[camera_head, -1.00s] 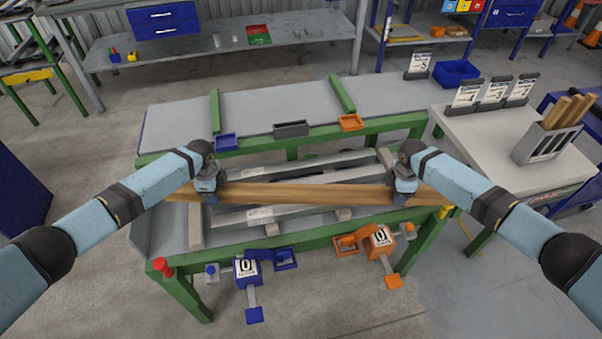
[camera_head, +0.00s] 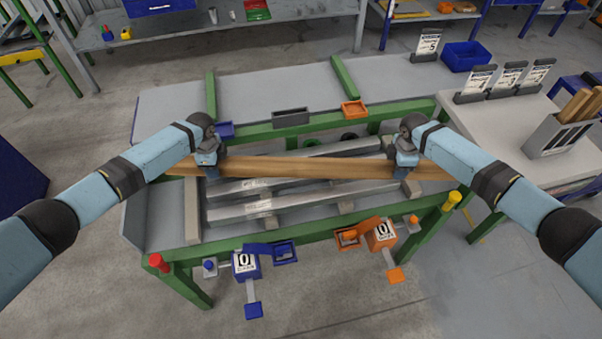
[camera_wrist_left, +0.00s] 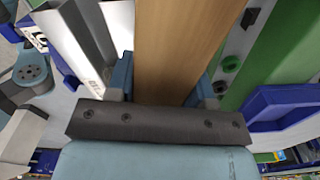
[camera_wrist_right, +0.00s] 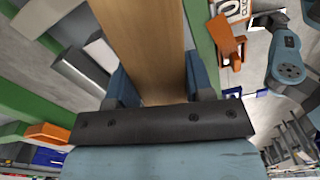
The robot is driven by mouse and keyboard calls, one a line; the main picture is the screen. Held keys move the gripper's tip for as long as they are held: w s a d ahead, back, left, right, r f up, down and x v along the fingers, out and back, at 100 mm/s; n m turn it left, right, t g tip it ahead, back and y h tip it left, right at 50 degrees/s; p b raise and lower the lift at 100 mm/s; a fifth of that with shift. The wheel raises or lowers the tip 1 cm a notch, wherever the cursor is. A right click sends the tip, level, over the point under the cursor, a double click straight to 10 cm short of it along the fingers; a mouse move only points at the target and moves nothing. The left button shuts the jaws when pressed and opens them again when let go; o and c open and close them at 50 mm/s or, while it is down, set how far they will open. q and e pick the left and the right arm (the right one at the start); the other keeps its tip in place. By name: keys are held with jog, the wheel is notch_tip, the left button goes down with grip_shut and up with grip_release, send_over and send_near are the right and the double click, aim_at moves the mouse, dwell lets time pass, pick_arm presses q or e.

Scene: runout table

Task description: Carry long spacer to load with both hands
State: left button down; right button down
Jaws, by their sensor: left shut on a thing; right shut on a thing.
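The long spacer (camera_head: 300,167) is a long wooden board, held level across the runout table, above the metal bars (camera_head: 300,198). My left gripper (camera_head: 208,170) is shut on it toward its left part. My right gripper (camera_head: 403,170) is shut on it toward its right part. In the left wrist view the spacer (camera_wrist_left: 178,45) runs between the two fingers (camera_wrist_left: 160,90). In the right wrist view the spacer (camera_wrist_right: 145,45) also runs between the fingers (camera_wrist_right: 160,90). The spacer's underside and any gap to the bars are hard to judge.
The grey bars lie on short wooden blocks (camera_head: 192,210) inside the green-framed table (camera_head: 330,232). Blue (camera_head: 246,264) and orange (camera_head: 381,236) devices hang at the front edge. A grey side table (camera_head: 490,125) with number cards and a bin (camera_head: 560,132) stands right.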

pick_arm(q)
jog(key=shift+f, duration=0.1)
